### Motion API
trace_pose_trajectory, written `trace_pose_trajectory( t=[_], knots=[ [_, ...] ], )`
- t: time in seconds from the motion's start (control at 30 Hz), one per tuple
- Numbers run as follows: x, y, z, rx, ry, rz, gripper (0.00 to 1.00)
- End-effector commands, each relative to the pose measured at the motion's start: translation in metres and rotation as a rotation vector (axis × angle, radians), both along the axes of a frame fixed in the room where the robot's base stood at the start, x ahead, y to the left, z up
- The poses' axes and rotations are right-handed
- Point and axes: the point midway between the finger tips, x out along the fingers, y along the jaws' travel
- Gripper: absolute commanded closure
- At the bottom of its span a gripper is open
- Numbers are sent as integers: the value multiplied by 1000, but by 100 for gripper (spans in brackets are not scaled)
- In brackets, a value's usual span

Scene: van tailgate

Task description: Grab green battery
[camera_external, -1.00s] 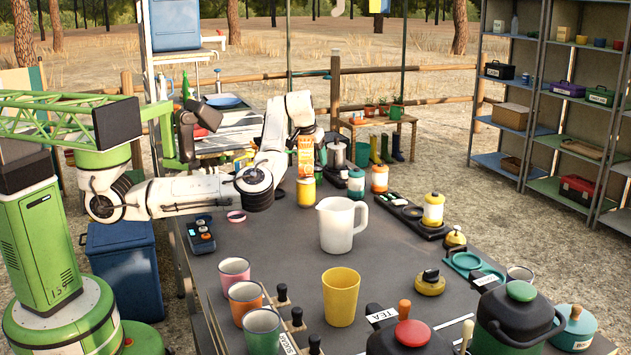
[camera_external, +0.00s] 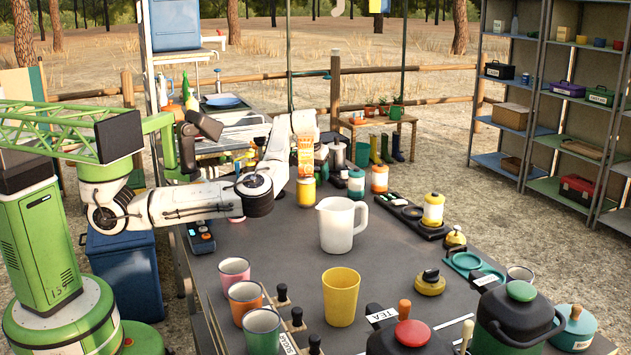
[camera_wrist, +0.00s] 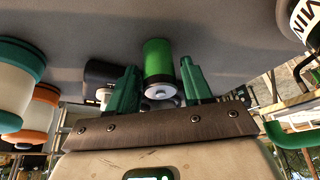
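The green battery (camera_wrist: 158,62), a green cylinder with a pale metal end, shows in the wrist view against the grey table top. My gripper (camera_wrist: 160,88) has its two green fingers apart, one on each side of the battery. Narrow gaps show between the battery and both fingers, so it does not look clamped. In the external view my white arm reaches over the far left part of the table.
In the wrist view, a teal-lidded jar (camera_wrist: 18,75) and an orange-lidded jar (camera_wrist: 35,118) are at left, a labelled jar (camera_wrist: 303,20) at upper right. A white pitcher (camera_external: 341,225) stands mid-table.

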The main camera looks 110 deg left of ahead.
Motion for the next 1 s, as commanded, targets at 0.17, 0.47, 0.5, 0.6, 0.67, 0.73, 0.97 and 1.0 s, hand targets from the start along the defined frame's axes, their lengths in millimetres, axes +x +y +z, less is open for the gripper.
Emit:
trace_pose_trajectory(
  t=[0.17, 0.47, 0.5, 0.6, 0.67, 0.73, 0.97, 1.0],
  knots=[
    [0, 0, 0, 0, 0, 0, 67],
    [0, 0, 0, 0, 0, 0, 96],
    [0, 0, 0, 0, 0, 0, 100],
    [0, 0, 0, 1, 0, 0, 100],
    [0, 0, 0, 0, 0, 0, 100],
    [0, 0, 1, 0, 0, 0, 100],
    [0, 0, 9, 1, 0, 0, 100],
    [0, 0, 12, 1, 1, 0, 100]
  ],
)
